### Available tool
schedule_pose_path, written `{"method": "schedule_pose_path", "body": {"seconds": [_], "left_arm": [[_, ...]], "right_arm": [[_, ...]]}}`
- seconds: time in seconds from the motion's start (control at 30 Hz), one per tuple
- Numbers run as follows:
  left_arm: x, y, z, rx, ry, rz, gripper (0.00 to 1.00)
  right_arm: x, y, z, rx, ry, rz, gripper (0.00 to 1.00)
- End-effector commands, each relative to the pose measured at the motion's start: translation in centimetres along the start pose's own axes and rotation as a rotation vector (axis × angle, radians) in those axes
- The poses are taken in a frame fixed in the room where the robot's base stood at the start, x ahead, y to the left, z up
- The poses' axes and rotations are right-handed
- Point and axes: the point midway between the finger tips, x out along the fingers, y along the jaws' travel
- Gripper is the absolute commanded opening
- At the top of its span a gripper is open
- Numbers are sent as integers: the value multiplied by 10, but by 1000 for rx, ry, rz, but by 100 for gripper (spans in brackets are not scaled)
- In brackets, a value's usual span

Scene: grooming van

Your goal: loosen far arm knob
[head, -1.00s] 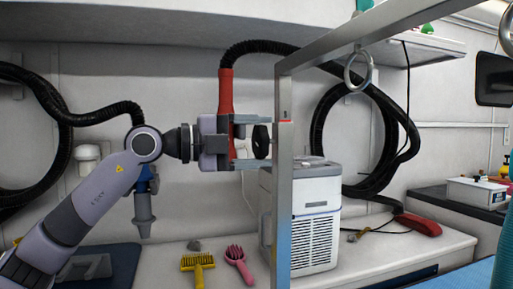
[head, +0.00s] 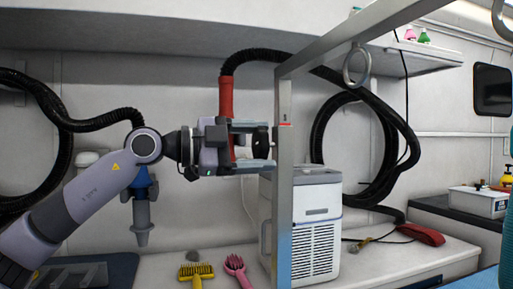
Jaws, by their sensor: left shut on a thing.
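The black far arm knob (head: 261,142) sits on the left side of the upright post of the metal grooming arm (head: 284,200). My left gripper (head: 262,143) comes in from the left, level with the knob, with its two fingers above and below it, shut on it. A small red mark shows on the post beside the knob. A red tube with a black hose stands behind the gripper. My right gripper is not in view.
A white box-shaped appliance (head: 315,225) stands on the counter behind the post. A yellow brush (head: 196,272) and a pink brush (head: 236,266) lie on the counter below the gripper. A metal ring (head: 357,66) hangs from the top bar.

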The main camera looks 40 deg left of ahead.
Motion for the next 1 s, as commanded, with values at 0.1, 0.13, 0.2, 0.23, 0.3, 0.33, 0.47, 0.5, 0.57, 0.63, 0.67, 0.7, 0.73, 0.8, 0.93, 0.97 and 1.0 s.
{"method": "schedule_pose_path", "body": {"seconds": [0.1, 0.13, 0.2, 0.23, 0.3, 0.33, 0.47, 0.5, 0.57, 0.63, 0.67, 0.7, 0.73, 0.8, 0.93, 0.97, 1.0], "left_arm": [[0, 1, 0, -2, 0, 2, 42], [0, 1, 0, -1, 0, 2, 42], [0, 1, 0, -1, 0, 2, 42], [0, 1, 0, -1, 0, 2, 42], [0, 1, 0, 0, 0, 2, 42], [0, 1, 0, 0, 0, 2, 82], [0, 0, 0, 0, 0, 2, 93], [0, 0, 0, 0, 0, 1, 93], [0, 0, 0, 0, 0, 1, 93], [0, 0, 0, 0, 0, 1, 93], [0, 0, 0, 0, 0, 1, 93], [-1, 1, 0, 0, 0, 0, 93], [-2, 1, 0, 1, 1, 0, 93], [-5, 2, 1, 1, 1, -2, 93], [-17, 3, 2, 1, 3, -5, 93], [-21, 4, 2, 1, 3, -4, 93], [-25, 4, 2, 0, 3, -4, 93]], "right_arm": [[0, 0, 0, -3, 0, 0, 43], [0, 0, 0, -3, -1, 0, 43], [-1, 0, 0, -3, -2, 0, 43], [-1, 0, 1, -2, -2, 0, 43], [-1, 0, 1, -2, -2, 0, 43], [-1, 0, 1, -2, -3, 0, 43], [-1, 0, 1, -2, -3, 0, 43], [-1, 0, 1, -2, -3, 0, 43], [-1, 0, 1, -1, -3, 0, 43], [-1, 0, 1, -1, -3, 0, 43], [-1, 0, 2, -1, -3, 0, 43], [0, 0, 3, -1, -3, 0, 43], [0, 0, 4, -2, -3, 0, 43], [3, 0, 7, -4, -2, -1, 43], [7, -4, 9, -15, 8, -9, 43], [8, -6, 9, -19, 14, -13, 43], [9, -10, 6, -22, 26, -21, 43]]}}
